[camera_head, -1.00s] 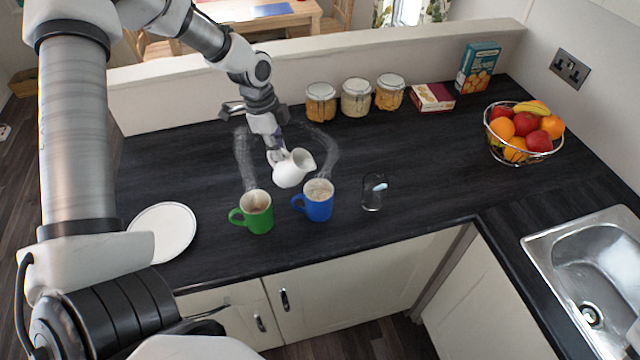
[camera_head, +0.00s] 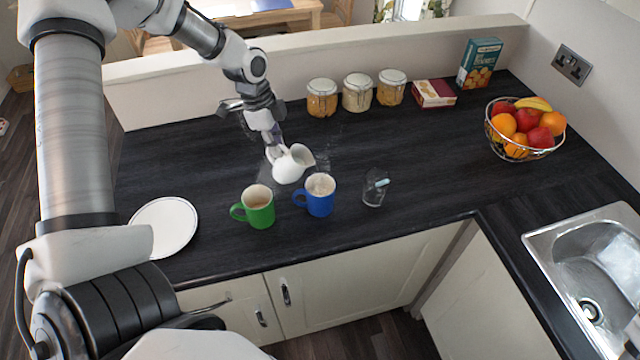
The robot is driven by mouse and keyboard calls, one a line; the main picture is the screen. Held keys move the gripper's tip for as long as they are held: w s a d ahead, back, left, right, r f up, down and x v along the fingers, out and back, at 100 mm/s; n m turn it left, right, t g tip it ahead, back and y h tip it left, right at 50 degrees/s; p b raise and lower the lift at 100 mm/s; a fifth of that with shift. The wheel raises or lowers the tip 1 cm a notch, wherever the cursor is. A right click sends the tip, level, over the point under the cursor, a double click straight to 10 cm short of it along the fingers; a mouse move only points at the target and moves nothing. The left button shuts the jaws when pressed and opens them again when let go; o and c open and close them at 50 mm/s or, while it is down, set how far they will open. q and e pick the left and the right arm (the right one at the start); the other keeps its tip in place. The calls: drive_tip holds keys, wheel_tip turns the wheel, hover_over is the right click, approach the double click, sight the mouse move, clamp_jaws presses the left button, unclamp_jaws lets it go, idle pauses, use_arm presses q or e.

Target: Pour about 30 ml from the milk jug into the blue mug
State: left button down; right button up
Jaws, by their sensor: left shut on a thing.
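The white milk jug (camera_head: 292,165) is held up over the counter, just behind the two mugs, tilted with its spout to the right. My left gripper (camera_head: 274,152) is shut on the jug at its left side. The blue mug (camera_head: 320,200) stands upright in front and to the right of the jug, handle to the left, with a pale drink inside. The green mug (camera_head: 259,211) stands upright to its left with a brownish drink. No stream of milk is visible.
A clear glass (camera_head: 373,193) holding a light-blue-ended item stands right of the blue mug. A white plate (camera_head: 163,227) lies at left. Jars (camera_head: 357,93), boxes (camera_head: 433,94) and a fruit basket (camera_head: 525,130) stand farther back. The sink (camera_head: 590,270) is at right.

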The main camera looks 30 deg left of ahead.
use_arm(q)
drive_tip(key=shift+d, duration=0.1)
idle(0.8)
drive_tip(key=shift+s+a+f+h, duration=0.15)
drive_tip(key=shift+a+f+h, duration=0.2)
drive_tip(key=shift+h, duration=0.05)
drive_tip(key=s+a+f+t+h+b, duration=0.1)
drive_tip(key=a+f+h+b, duration=0.3)
drive_tip(key=b, duration=0.4)
drive_tip(key=shift+s+a+f+t+h, duration=0.15)
drive_tip(key=shift+a+f+t+h, duration=0.1)
drive_tip(key=shift+t+h, duration=0.5)
idle(1.1)
